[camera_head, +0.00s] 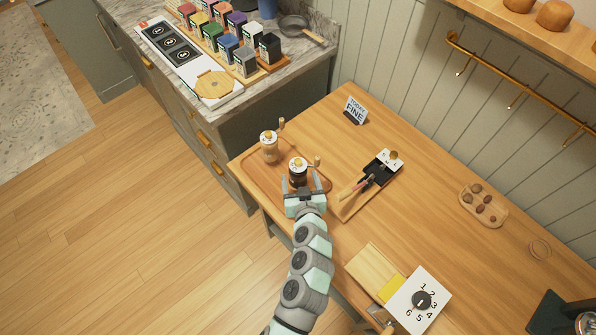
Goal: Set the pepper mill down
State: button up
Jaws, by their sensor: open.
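A dark pepper mill (298,170) with a white top and a side crank stands upright on a wooden tray (261,184) at the left end of the wooden table. My gripper (303,190) is open, with its fingers close around the near side of the dark mill's lower part. I cannot tell whether they touch it. A second, lighter mill (269,149) with a white top and crank stands upright on the same tray, to the left. The base of the dark mill is partly hidden by my gripper.
A small board with a black dish and tools (371,182) lies right of the tray. A small sign (354,110) stands behind. A numbered dial box (419,299) sits front right, and an oval tray of nuts (483,206) farther right. The table's middle is clear.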

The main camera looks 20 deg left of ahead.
jog(key=shift+v, duration=2.45)
